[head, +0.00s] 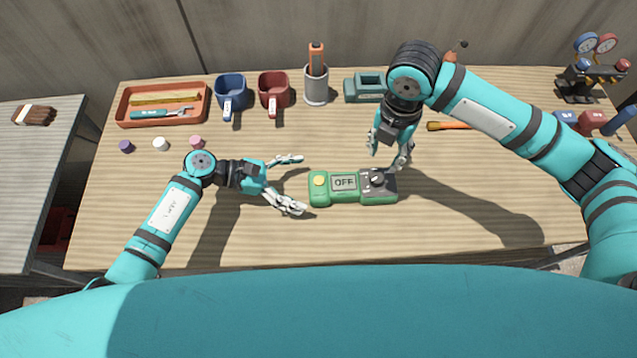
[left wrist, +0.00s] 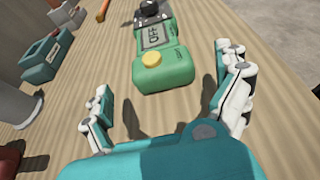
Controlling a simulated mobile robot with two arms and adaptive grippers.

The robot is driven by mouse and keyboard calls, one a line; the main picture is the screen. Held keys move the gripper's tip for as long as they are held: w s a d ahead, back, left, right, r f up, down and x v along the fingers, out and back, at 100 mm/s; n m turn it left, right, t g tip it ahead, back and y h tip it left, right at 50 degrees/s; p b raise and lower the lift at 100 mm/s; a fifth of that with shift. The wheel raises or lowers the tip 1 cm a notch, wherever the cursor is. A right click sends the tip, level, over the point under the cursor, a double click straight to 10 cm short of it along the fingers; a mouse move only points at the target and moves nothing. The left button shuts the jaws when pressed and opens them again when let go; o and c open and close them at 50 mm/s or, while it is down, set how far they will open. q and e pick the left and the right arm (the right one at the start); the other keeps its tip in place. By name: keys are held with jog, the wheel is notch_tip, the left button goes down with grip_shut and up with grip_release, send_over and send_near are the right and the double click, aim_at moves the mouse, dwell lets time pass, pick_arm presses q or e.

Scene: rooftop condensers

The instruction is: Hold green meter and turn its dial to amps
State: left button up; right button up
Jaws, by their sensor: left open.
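The green meter (head: 347,201) lies flat on the wooden table (head: 300,240) in front of me. Its screen (head: 344,183) reads OFF, a yellow button (head: 319,180) is at its left end and a black dial (head: 377,179) at its right end. My left gripper (head: 296,184) is open just left of the meter. In the left wrist view the meter (left wrist: 164,74) lies beyond and between the open fingers (left wrist: 172,100), apart from them. My right gripper (head: 391,162) points down over the dial end, fingers close to the dial; I cannot tell whether they touch it.
At the back are an orange tray (head: 121,117), a blue bin (head: 231,92), a red bin (head: 273,93), a grey cup (head: 316,88) and a teal device (head: 362,90). Small caps (head: 160,144) lie left. Gauges (head: 593,47) stand back right. The front table strip is clear.

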aim_at(377, 177)
pick_arm(q)
jog(key=x, duration=0.5)
jog(key=shift+d+f, duration=0.1)
jog(key=shift+d, duration=0.2)
jog(key=shift+c, duration=0.3)
jog(key=c, duration=1.3)
jog(key=shift+c, duration=0.2)
pick_arm(e)
jog(key=shift+o, duration=1.7)
notch_tip(377, 177, up, 2)
jog(key=shift+r+m, duration=0.1)
jog(key=shift+m, duration=0.7)
notch_tip(377, 177, down, 12)
jog(key=shift+r, duration=0.1)
jog(key=shift+c, duration=0.3)
grip_shut()
